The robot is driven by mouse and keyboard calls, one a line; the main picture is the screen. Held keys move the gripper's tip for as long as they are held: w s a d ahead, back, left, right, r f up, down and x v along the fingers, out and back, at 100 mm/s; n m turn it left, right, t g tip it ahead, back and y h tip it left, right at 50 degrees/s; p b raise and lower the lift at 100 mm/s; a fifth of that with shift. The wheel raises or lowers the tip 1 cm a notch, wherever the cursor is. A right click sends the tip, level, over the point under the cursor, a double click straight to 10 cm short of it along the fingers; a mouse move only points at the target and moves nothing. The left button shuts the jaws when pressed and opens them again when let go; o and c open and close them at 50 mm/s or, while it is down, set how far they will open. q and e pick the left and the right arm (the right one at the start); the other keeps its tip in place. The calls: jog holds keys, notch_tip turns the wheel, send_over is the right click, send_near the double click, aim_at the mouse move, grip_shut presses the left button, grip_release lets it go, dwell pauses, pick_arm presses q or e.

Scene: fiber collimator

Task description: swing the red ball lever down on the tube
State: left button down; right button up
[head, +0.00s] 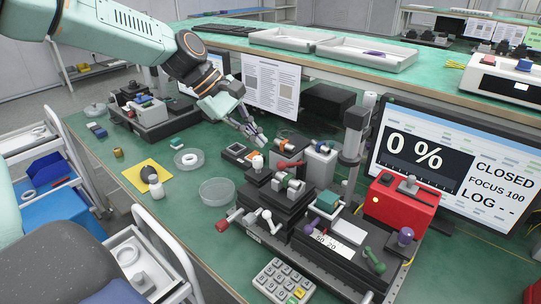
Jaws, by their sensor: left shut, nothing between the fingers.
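My left gripper (257,138) hangs above the green bench, just behind and left of the fiber stage; its fingers are shut and empty. A red lever (288,165) lies low over the top of the black stage, right of a white-topped post; I cannot tell from here if its end is a ball. A short banded tube (288,181) sits in a holder just in front of the red lever. I cannot tell whether the two touch. The gripper is apart from both red parts. My right gripper is not in view.
The monitor (440,165) reads 0 %, CLOSED, FOCUS 100. A red box (402,205) stands right of the stage. A glass dish (217,192), a yellow pad (149,176) and a keypad (283,280) lie around it. A vertical post (355,135) rises behind.

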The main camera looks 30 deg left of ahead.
aim_at(289, 165)
pick_arm(q)
jog(key=b+x, duration=0.1)
jog(key=x, duration=0.4)
jog(key=shift+w+d+f, duration=0.15)
jog(key=shift+f, duration=0.15)
jog(key=shift+t, duration=0.7)
jog(key=f, duration=0.1)
jog(key=s+f+p, duration=0.1)
jog(key=f, duration=0.1)
jog(key=s+f, duration=0.1)
jog(key=f, duration=0.1)
jog(key=shift+s+a+p, duration=0.2)
jog(key=shift+p, duration=0.15)
jog(key=shift+f, duration=0.1)
jog(key=shift+f, duration=0.35)
jog(key=shift+r, duration=0.2)
